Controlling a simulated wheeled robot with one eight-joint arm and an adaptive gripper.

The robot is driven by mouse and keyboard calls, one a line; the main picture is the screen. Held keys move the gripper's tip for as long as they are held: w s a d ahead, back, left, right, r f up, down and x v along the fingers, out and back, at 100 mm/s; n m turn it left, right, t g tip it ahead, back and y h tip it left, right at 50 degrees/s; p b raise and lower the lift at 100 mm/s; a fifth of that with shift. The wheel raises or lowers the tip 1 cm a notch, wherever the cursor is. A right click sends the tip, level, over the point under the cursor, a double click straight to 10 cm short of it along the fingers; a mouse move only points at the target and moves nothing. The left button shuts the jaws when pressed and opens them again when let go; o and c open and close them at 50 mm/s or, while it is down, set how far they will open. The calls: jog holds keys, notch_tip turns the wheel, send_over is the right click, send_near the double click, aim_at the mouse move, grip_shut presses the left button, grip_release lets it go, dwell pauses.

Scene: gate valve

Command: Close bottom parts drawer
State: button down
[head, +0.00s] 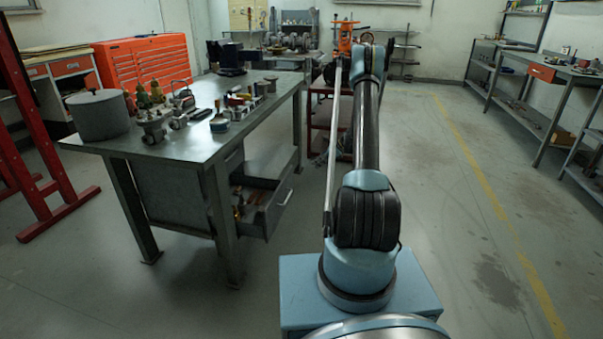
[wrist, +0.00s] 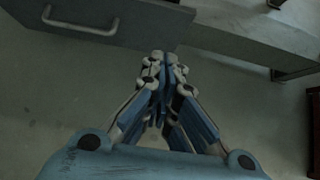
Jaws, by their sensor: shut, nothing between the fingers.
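The bottom parts drawer (head: 268,216) stands pulled out under the workbench in the head view, with loose parts inside. Its front and handle (head: 284,199) face right. In the wrist view a grey drawer front (wrist: 130,18) with a curved handle (wrist: 78,24) crosses the upper left. My gripper (wrist: 160,60) is shut and empty, its fingertips pressed together just below that front's lower edge in the picture. I cannot tell whether they touch it. In the head view my gripper is not clearly visible, as my arm covers that area.
The metal workbench (head: 190,150) carries a grey cylinder (head: 99,114) and several fittings. A red cart (head: 322,130) stands beyond, beside my arm. A red frame (head: 35,190) is at far left. Open floor (head: 440,200) lies right of my arm, with shelves at the right wall.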

send_near(291, 176)
notch_tip(291, 176, down, 3)
jog(key=shift+w+a, duration=0.2)
jog(key=shift+a, duration=1.4)
jog(key=shift+a, duration=0.1)
